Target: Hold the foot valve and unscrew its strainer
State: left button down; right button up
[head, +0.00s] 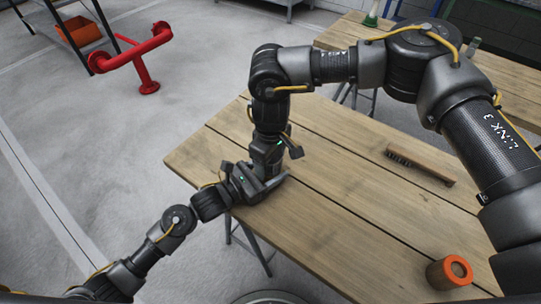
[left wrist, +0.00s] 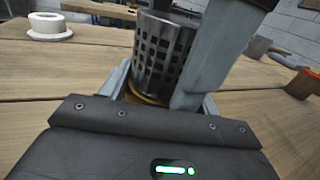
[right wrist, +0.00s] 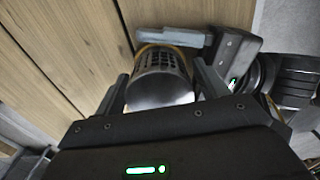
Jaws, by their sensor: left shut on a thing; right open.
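The strainer (left wrist: 165,55) is a silver perforated cylinder, upright in the left wrist view. It also shows in the right wrist view (right wrist: 160,85). A brass-coloured part of the foot valve (left wrist: 146,98) shows below it, mostly hidden by my fingers. My left gripper (head: 268,183) is low over the table's left corner, shut on the foot valve. My right gripper (head: 277,158) comes down from above. Its open fingers (right wrist: 160,90) stand on either side of the strainer, with a gap visible at least on the left. The valve is hidden in the head view.
The wooden table (head: 330,190) holds a brush (head: 420,166) and an orange-rimmed cylinder (head: 449,272) toward the right. A red pipe stand (head: 142,55) is on the floor. The table's middle is clear.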

jog(key=shift+c, duration=0.4)
jog(key=c, duration=0.9)
jog(key=n, duration=0.3)
jog(key=o, duration=1.1)
jog(key=shift+r, duration=0.1)
